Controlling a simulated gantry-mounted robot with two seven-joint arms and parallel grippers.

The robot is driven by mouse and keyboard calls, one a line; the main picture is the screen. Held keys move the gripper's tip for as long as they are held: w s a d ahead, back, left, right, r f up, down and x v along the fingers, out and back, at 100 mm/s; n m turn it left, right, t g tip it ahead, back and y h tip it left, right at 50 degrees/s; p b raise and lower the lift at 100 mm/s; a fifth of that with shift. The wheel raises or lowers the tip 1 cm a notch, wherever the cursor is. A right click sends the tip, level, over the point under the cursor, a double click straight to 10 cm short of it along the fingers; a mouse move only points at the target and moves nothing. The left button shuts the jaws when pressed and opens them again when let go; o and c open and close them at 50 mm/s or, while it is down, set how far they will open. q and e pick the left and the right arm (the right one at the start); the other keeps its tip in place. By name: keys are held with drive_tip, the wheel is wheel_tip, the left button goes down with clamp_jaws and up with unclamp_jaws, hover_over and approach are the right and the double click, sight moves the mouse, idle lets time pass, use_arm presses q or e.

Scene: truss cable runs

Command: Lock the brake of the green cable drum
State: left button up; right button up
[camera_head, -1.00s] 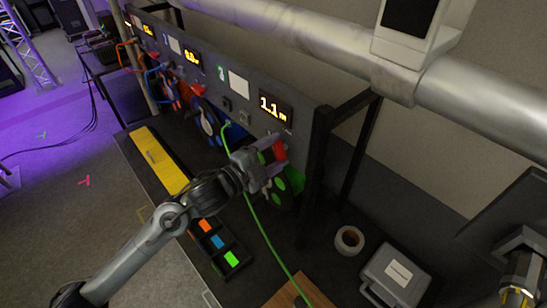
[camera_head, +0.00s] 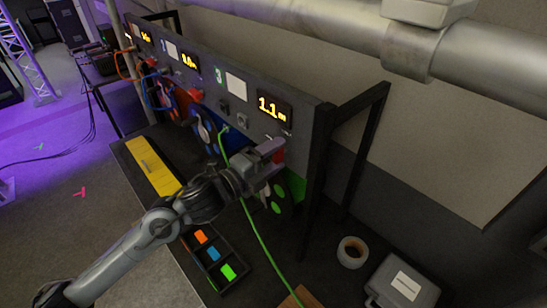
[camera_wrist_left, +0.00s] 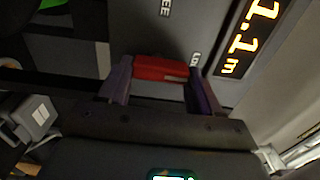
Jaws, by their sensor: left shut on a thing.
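My left gripper (camera_head: 270,160) is at the front of the panel, below the 1.1 m display. It is shut on a red brake handle (camera_head: 279,157). In the left wrist view the red handle (camera_wrist_left: 160,69) lies between the two fingers of the left gripper (camera_wrist_left: 158,88). Part of a "FREE" label shows above it and "LO" of another label lies by its right end. The green cable drum (camera_head: 277,191) is just below the gripper, partly hidden by it. A green cable (camera_head: 258,228) runs past it and down. My right gripper is not in view.
The grey panel (camera_head: 238,85) carries more displays and drums to the left. A yellow bar (camera_head: 152,166) and a black tray (camera_head: 235,256) of coloured tags lie in front. A tape roll (camera_head: 352,252) and a grey case (camera_head: 402,283) are at the right. A black frame post (camera_head: 318,160) stands close right.

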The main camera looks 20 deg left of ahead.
use_arm(q)
drive_tip(key=o, duration=1.1)
drive_tip(key=shift+c, duration=0.2)
drive_tip(key=b+v, duration=0.2)
drive_tip(key=v, duration=0.8)
drive_tip(key=shift+s, duration=0.4)
drive_tip(key=shift+a, duration=0.1)
